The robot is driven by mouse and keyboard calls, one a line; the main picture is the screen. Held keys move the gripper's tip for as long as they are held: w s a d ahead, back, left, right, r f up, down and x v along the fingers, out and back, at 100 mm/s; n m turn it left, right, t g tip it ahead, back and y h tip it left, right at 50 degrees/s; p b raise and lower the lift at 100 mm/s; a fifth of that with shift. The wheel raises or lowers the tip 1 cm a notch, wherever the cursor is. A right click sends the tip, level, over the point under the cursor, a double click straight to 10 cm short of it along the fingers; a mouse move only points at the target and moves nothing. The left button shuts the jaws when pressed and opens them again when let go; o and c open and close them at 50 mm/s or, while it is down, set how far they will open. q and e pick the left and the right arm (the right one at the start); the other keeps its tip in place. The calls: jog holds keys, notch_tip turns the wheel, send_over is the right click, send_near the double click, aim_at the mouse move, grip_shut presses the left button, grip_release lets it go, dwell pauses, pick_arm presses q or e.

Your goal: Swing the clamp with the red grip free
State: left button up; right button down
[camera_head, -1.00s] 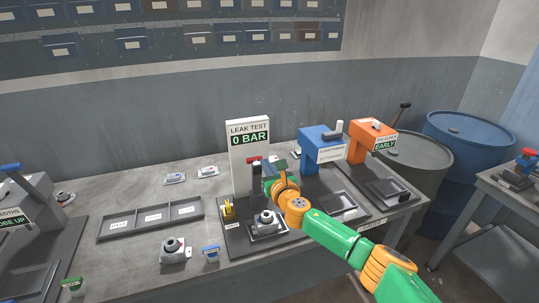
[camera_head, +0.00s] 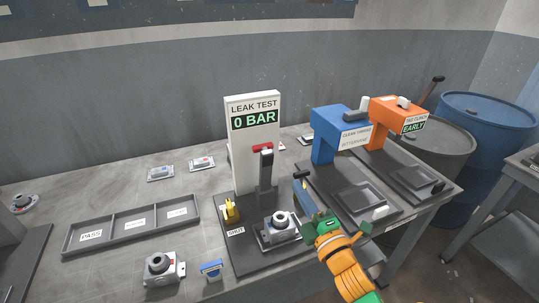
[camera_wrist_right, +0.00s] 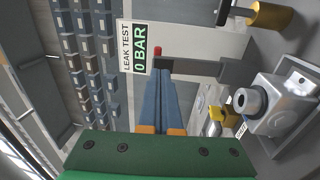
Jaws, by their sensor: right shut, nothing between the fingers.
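The clamp (camera_head: 265,180) stands upright at the back of the leak test fixture, with its red grip (camera_head: 262,148) on top. The red grip also shows in the right wrist view (camera_wrist_right: 158,50), just beyond my fingertips. A grey casting (camera_head: 281,229) sits in the fixture in front of the clamp and to its right. My right gripper (camera_head: 299,187) is shut and empty, to the right of the clamp and below the red grip, apart from it in the head view. Its long blue fingers lie together in the wrist view (camera_wrist_right: 160,68). My left gripper is out of view.
The leak test panel (camera_head: 253,135) reads 0 BAR behind the clamp. A yellow valve (camera_head: 231,210) stands left of the clamp. Blue (camera_head: 340,135) and orange (camera_head: 398,118) stations stand to the right. A sorting tray (camera_head: 136,240) and another casting (camera_head: 160,268) lie left.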

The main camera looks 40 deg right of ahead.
aim_at(273, 146)
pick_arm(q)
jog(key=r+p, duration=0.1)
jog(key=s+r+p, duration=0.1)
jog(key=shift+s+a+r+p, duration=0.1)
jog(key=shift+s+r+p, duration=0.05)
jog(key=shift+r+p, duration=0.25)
pick_arm(e)
jog(key=x, duration=1.2)
jog(key=shift+w+a+r, duration=0.1)
jog(key=shift+w+r, duration=0.25)
jog(key=shift+r, duration=0.1)
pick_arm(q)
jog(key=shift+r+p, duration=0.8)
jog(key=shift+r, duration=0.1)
pick_arm(e)
jog(key=shift+w+d+r+g+y, duration=0.1)
jog(key=shift+w+r+g+y, duration=0.1)
jog(key=shift+w, duration=0.25)
jog(key=shift+w+d+r+g+y, duration=0.1)
jog(key=shift+w+d+g, duration=0.1)
jog(key=shift+w, duration=0.3)
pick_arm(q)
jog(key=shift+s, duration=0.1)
pick_arm(e)
jog(key=shift+f, duration=0.1)
